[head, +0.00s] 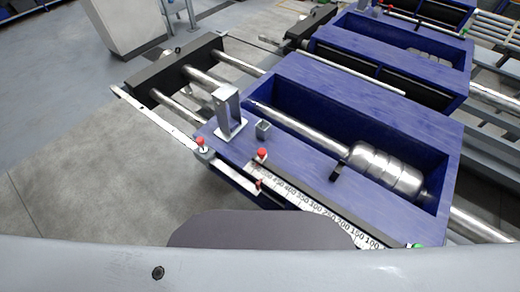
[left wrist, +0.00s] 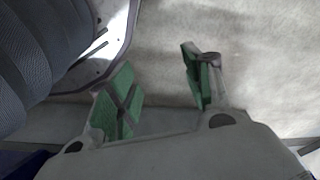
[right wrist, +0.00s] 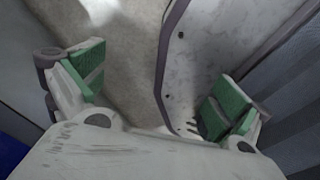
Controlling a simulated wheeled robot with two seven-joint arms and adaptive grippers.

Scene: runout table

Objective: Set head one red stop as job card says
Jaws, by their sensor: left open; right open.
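A red-topped stop (head: 262,153) stands near the left end of a white scale (head: 310,205) on the front of the nearest blue machine (head: 300,165). A second red knob (head: 200,142) sits on a grey block at the machine's left corner, and a smaller red knob (head: 258,183) is just in front of the scale. The scale numbers fall towards the right. A pale upright stand (head: 228,112) is behind; no job card text is readable. My left gripper (left wrist: 155,88) and right gripper (right wrist: 155,90) are open and empty; neither shows in the head view.
A green knob (head: 418,246) is at the scale's right end. A silver cylinder (head: 375,170) lies in the blue trough, with a black piece (head: 337,172) on the front edge. More blue machines stand behind. Open floor (head: 60,150) lies left.

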